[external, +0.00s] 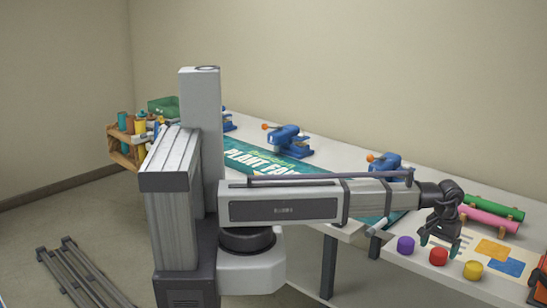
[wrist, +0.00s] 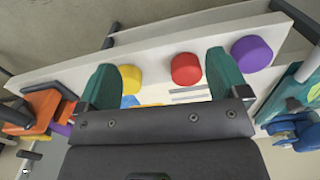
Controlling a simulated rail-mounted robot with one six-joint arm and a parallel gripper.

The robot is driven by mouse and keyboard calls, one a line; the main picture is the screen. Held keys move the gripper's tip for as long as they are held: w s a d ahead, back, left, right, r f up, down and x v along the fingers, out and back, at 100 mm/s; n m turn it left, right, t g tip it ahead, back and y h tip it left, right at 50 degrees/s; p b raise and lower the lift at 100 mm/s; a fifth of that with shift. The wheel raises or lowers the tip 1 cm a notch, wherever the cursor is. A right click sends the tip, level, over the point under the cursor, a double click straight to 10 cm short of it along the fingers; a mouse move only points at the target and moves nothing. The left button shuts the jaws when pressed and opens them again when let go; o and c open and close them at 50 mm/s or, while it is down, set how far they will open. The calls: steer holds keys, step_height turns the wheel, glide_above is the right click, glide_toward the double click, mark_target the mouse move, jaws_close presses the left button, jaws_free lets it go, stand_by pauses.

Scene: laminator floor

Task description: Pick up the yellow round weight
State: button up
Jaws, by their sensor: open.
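The yellow round weight (external: 473,270) stands on the table near its front edge, the rightmost of three round weights in the external view. In the wrist view the yellow weight (wrist: 127,78) shows just right of the left fingertip, partly hidden by it. My gripper (external: 440,238) has green fingers and hangs above the table, behind the weights. In the wrist view my gripper (wrist: 160,75) is open, with nothing between its fingers. The yellow weight is not held.
A red weight (external: 438,256) and a purple weight (external: 405,245) stand left of the yellow one. Pink (external: 489,218) and green (external: 494,206) rolls lie behind. Blue clamps (external: 287,140) hold a banner (external: 262,161) farther left. An orange object (external: 538,282) stands at the right edge.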

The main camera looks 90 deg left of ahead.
mark_target(475, 264)
steer(key=w+n, duration=0.8)
steer(key=w, duration=0.1)
steer(key=w+r+n+p, duration=0.1)
steer(key=w+n, duration=0.3)
steer(key=n, duration=0.1)
steer(key=shift+w+r, duration=0.1)
steer(key=shift+w, duration=0.25)
steer(key=shift+w+n, duration=0.3)
steer(key=shift+n, duration=0.6)
step_height(475, 264, down, 11)
steer(key=b, duration=1.1)
steer(key=shift+r, duration=0.1)
steer(key=c, duration=1.2)
steer(key=shift+c, duration=0.2)
step_height(475, 264, up, 10)
steer(key=p, duration=1)
steer(key=shift+r+p, duration=0.25)
steer(key=shift+p, duration=0.05)
